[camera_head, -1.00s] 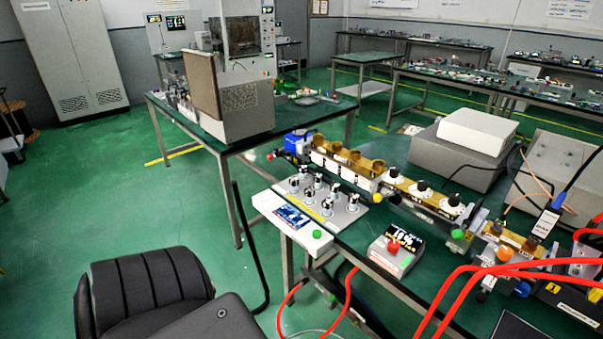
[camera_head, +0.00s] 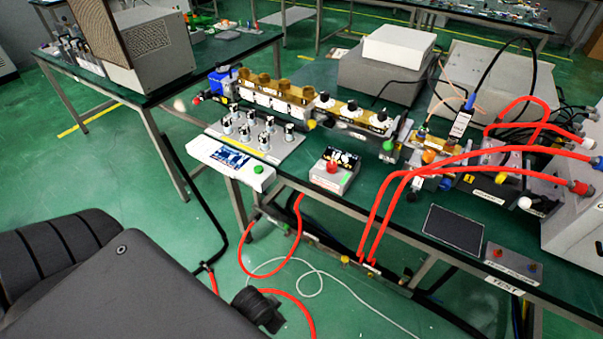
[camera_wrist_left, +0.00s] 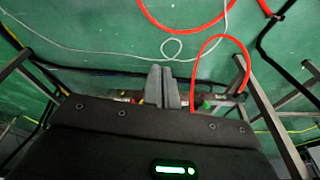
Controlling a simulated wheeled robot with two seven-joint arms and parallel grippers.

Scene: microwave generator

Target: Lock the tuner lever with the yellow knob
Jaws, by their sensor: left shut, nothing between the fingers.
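A small yellow knob (camera_head: 311,124) sits on the front side of the brass waveguide assembly (camera_head: 292,92) on the green bench, in the head view. It is low on the assembly, between the white-based brass fittings and the black-topped white knobs. I cannot make out the lever itself or whether it is locked. My left gripper (camera_wrist_left: 161,86) shows in the left wrist view with its two grey fingers together and nothing between them. It points at the green floor and red cables, with no knob near it. I cannot pick it out in the head view. My right gripper is not in view.
Along the bench are a red knob (camera_head: 197,100), a green knob (camera_head: 388,144) and an orange knob (camera_head: 429,156). A panel with several switches (camera_head: 258,137) and a red-button box (camera_head: 334,171) stand in front of the assembly. Red cables (camera_head: 400,180) loop over the bench's right part.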

